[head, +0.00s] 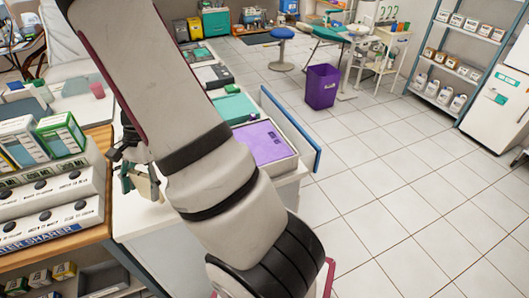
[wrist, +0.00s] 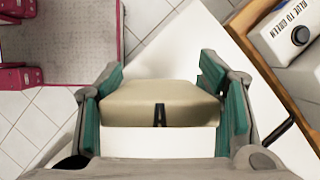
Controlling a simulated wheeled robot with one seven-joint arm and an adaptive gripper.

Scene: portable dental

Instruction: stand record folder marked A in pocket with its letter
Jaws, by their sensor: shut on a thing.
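My gripper (wrist: 160,103) is shut on a beige record folder (wrist: 135,92), with its teal pads at the folder's two sides in the wrist view. The folder has a black letter A near its lower middle. In the head view my gripper (head: 138,178) is at the left, above the white counter (head: 132,218), partly hidden by my arm. The held folder is small and mostly covered there. I cannot make out a lettered pocket in either view.
A shelf unit with labelled rows (head: 50,207) and green-white boxes (head: 60,135) stands left of my gripper. A purple-topped tray (head: 262,143) and a teal one (head: 235,108) lie beyond my arm. A purple bin (head: 321,87) stands on the open tiled floor.

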